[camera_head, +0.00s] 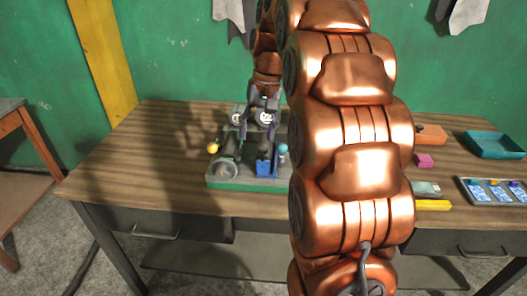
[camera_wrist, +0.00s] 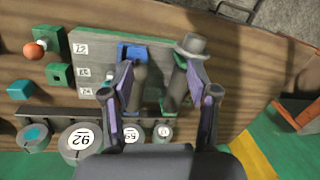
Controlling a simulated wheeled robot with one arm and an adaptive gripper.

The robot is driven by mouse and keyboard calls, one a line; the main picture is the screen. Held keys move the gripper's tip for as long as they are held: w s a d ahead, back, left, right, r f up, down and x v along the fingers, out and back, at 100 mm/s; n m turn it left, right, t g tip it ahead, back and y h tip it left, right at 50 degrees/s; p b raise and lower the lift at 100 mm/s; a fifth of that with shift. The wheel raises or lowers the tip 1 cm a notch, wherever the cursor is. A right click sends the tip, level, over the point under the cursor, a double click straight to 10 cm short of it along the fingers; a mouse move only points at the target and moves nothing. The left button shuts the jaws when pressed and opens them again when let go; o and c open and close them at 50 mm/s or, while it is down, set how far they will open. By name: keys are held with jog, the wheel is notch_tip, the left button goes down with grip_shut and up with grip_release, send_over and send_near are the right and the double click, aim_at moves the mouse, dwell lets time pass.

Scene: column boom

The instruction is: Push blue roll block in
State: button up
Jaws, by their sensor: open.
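The blue block (camera_head: 264,167) stands at the front edge of a grey board with a green base (camera_head: 250,185) on the table. In the wrist view the blue block (camera_wrist: 133,51) lies at the tip of one of my fingers, on the left; whether they touch I cannot tell. My gripper (camera_wrist: 158,75) is open over the board, its two fingers apart. The other fingertip is close to a grey round knob (camera_wrist: 190,46). In the head view my gripper (camera_head: 264,105) is small, behind the blue block and partly hidden among the board's parts.
Round numbered dials (camera_wrist: 80,143) line the board's back edge. An orange ball knob (camera_wrist: 34,50) and a green square block (camera_wrist: 60,75) stand beside it. The table's left is clear.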

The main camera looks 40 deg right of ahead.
send_over(264, 145)
jog(key=d, duration=0.1)
jog(key=shift+m, duration=0.4)
jog(key=shift+w+a+f+p, duration=0.1)
jog(key=shift+a+f+p, duration=0.15)
jog(key=shift+f, duration=1.75)
jog(key=shift+w+a+f+p, duration=0.1)
jog(key=shift+a+f, duration=0.1)
jog(key=shift+f, duration=1.8)
jog(key=shift+t, duration=0.3)
grip_shut()
